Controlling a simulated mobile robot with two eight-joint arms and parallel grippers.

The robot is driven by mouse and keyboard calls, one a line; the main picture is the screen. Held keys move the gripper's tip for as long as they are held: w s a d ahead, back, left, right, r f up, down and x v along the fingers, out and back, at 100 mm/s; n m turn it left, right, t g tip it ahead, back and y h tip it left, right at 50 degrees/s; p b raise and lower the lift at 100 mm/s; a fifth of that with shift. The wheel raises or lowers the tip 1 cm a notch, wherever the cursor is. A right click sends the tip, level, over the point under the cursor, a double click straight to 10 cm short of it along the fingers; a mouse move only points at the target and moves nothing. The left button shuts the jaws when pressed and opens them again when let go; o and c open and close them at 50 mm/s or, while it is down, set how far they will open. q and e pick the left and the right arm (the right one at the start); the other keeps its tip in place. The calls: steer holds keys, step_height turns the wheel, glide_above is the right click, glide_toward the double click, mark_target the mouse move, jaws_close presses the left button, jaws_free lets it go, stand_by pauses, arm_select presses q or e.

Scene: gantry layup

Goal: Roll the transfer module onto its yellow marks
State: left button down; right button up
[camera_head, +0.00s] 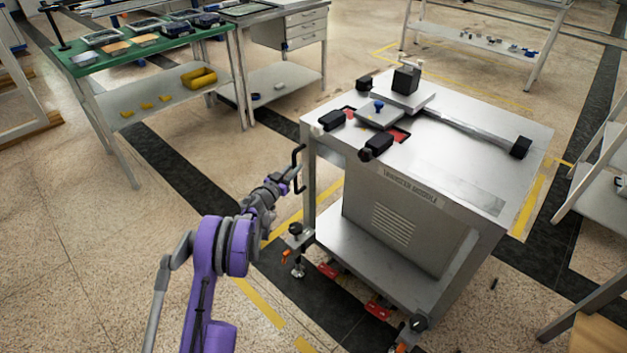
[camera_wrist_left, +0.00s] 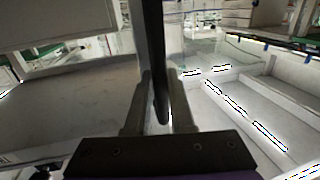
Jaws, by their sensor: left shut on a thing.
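The transfer module (camera_head: 395,215) is a grey metal cart with its name on the side panel, standing at the centre right. A black handle (camera_head: 299,158) sticks out at its left corner. My left gripper (camera_head: 291,180) is shut on this handle. In the left wrist view the dark upright bar of the handle (camera_wrist_left: 154,50) runs between the fingers of the gripper (camera_wrist_left: 158,100). Yellow marks show on the floor left of the module (camera_head: 258,302) and right of it (camera_head: 530,205). The module hides part of the floor marking. My right gripper is not in view.
A green-topped table (camera_head: 145,48) with trays stands at the back left, beside a bench with drawers (camera_head: 305,30). White racks (camera_head: 605,175) stand close on the right. Red pedals (camera_head: 378,311) and feet sit low on the module. The floor at left is clear.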

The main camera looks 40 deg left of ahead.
arm_select(q)
steer(key=shift+w+a+r+h, duration=0.1)
steer(key=shift+w+a+h, duration=0.1)
steer(key=shift+a, duration=0.25)
steer(key=shift+w+a+r+h, duration=0.1)
steer(key=shift+a+h, duration=0.1)
steer(key=shift+a, duration=0.2)
steer(key=shift+a, duration=0.1)
steer(key=c, duration=0.8)
jaws_free()
steer(key=shift+w, duration=0.1)
steer(key=shift+o, duration=0.2)
steer(key=s+d+p, duration=0.1)
steer(key=s, duration=0.9)
steer(key=shift+s, duration=0.4)
